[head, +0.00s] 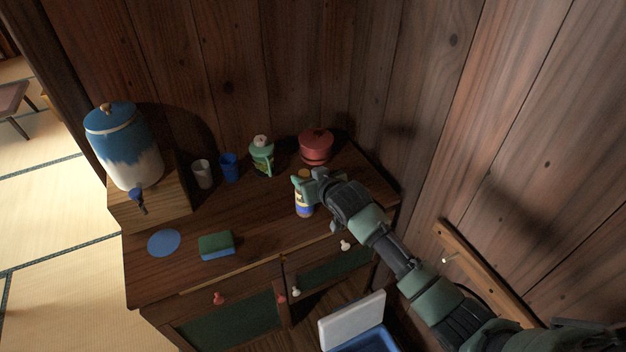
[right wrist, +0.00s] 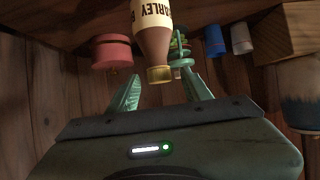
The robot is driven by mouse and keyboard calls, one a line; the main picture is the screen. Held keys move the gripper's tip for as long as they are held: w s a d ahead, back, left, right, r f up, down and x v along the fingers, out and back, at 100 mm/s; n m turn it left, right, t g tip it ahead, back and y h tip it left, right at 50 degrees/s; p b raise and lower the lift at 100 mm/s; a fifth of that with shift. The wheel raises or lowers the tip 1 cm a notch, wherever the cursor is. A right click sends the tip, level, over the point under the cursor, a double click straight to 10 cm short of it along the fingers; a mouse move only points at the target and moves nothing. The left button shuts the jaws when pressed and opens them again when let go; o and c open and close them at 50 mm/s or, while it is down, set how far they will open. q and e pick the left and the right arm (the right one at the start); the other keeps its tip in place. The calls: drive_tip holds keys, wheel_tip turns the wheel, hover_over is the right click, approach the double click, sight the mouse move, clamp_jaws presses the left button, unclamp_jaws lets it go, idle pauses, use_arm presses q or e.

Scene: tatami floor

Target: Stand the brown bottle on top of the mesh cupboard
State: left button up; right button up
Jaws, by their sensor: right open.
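The brown bottle (head: 305,209) stands upright on the wooden top of the mesh cupboard (head: 225,276), near its right end. It has a printed label and a yellow cap. In the right wrist view the bottle (right wrist: 153,45) appears upside down, its cap lying between the spread fingertips. My right gripper (head: 304,181) is at the bottle's upper part, open, and hides some of it in the head view. In the right wrist view a gap shows on both sides of the cap between the fingers (right wrist: 162,88). My left gripper is not in view.
On the cupboard top stand a red lidded pot (head: 316,145), a green pot-like item (head: 262,158), a blue cup (head: 229,167), a white cup (head: 202,174), a sponge (head: 216,245), a blue disc (head: 164,243) and a blue-white dispenser (head: 130,150) on a wooden box. A wooden wall is behind.

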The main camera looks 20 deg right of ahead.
drive_tip(key=b+v, duration=0.1)
drive_tip(key=v, duration=1.1)
drive_tip(key=s+d+f+g+h, duration=0.1)
drive_tip(key=s+d+f+g, duration=0.15)
drive_tip(key=f, duration=1.45)
drive_tip(key=s+d+f+g+h, duration=0.1)
drive_tip(key=s+d+f+g, duration=0.1)
drive_tip(key=s+f, duration=0.7)
drive_tip(key=s+d+f+g, duration=0.2)
drive_tip(key=s+f, duration=0.3)
drive_tip(key=f, duration=0.8)
drive_tip(key=s+f+g, duration=0.1)
drive_tip(key=s+f, duration=0.4)
drive_tip(key=s, duration=0.6)
drive_tip(key=s+f+g, duration=0.2)
drive_tip(key=s+f, duration=0.3)
drive_tip(key=s, duration=0.6)
drive_tip(key=s+f+g, duration=0.1)
drive_tip(key=s+f, duration=0.4)
drive_tip(key=s, duration=0.6)
drive_tip(key=shift+s+a+f, duration=0.2)
drive_tip(key=shift+a+f, duration=0.1)
drive_tip(key=shift+a, duration=0.1)
drive_tip(key=shift+g, duration=0.25)
